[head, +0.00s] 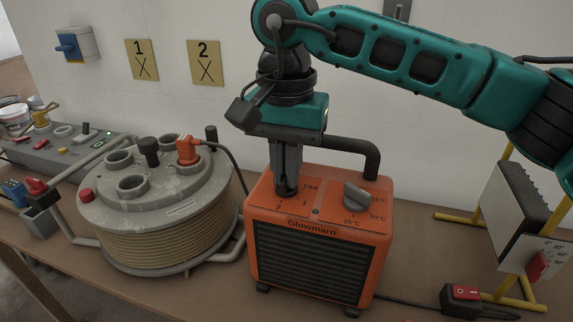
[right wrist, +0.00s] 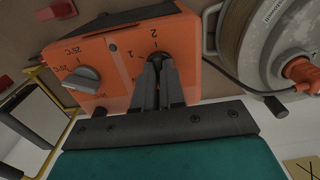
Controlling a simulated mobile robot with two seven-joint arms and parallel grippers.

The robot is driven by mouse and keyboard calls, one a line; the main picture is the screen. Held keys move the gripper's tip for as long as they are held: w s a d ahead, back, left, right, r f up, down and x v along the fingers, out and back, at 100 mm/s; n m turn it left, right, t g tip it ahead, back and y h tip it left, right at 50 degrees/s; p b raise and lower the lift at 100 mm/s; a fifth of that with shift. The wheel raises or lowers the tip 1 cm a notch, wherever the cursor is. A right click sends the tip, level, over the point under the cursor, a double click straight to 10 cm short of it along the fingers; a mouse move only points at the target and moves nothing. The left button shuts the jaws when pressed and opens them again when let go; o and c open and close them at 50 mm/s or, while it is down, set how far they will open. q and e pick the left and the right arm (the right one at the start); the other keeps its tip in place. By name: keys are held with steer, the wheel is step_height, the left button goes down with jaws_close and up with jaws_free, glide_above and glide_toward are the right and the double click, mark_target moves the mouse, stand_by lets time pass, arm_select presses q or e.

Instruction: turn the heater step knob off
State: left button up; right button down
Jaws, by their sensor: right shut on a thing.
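The orange heater (head: 314,258) stands on the bench, with a dark grille in front and a control panel on top. It also shows in the right wrist view (right wrist: 112,72). The step knob is at the left of the panel, among the marks FAN, 1 and 2. My right gripper (head: 286,188) points down over it, fingers shut on it; the fingers hide most of the knob, so I cannot read its setting. The fingers also show in the right wrist view (right wrist: 158,64). My left gripper is not in view.
A grey temperature knob (head: 356,196) sits at the panel's right. A dark curved handle (head: 371,158) rises behind. A round grey drum (head: 150,190) stands close left of the heater. A red rocker switch (head: 465,292) and a yellow-framed stand (head: 515,220) are at the right.

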stand_by(0.4)
steer(key=c, duration=1.2)
jaws_free()
steer(key=shift+r, duration=0.1)
step_height(320, 180, up, 13)
steer(key=shift+f+p, duration=0.1)
steer(key=shift+p, duration=0.65)
